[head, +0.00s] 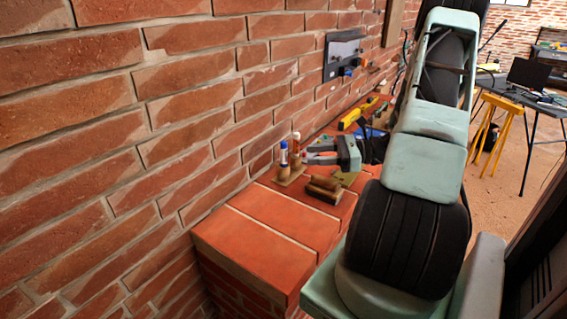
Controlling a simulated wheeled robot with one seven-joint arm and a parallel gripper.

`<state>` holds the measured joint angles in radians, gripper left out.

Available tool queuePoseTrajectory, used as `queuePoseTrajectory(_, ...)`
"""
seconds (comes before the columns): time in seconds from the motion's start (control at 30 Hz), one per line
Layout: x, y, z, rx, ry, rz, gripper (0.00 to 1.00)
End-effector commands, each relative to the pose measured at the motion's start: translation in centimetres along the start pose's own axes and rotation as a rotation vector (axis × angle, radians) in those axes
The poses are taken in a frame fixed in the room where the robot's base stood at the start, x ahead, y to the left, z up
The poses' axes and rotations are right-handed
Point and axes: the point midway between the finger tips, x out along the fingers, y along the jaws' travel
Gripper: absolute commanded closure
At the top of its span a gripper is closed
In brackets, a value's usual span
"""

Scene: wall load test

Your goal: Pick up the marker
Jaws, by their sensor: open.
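A white, marker-like stick with a blue top (284,155) stands upright on the brick ledge, close to the wall. A second one, white with a red-orange top (296,145), stands just behind it. Their lower ends meet brown, wooden-looking pieces; I cannot tell whether these hold them. My gripper (307,152) is open, and its grey fingers point left toward the two sticks. The fingertips are very near the red-topped one; whether they touch it is too small to tell. Nothing shows between the fingers.
A brown wooden block (324,188) lies on the brick ledge (262,222) in front of my gripper. A yellow level (358,113) and other tools lie farther back. A dark panel (343,55) hangs on the brick wall. The near ledge top is bare.

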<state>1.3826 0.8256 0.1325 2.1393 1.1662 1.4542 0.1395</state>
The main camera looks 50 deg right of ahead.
Motion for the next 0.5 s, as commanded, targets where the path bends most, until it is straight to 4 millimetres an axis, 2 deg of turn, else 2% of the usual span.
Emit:
queuePoseTrajectory(0.03, -2.2, -0.8, -1.0, 0.027, -0.025, -0.081, 0.58)
queuePoseTrajectory(0.1, -4.4, -1.5, -1.7, 0.052, -0.053, -0.162, 0.58)
queuePoseTrajectory(0.23, -6.7, -2.1, -2.4, 0.075, -0.083, -0.246, 0.58)
queuePoseTrajectory(0.37, -6.0, -2.6, -2.2, 0.080, -0.091, -0.263, 0.58)
queuePoseTrajectory(0.5, -3.2, -3.3, -1.9, 0.080, -0.090, -0.260, 0.58)
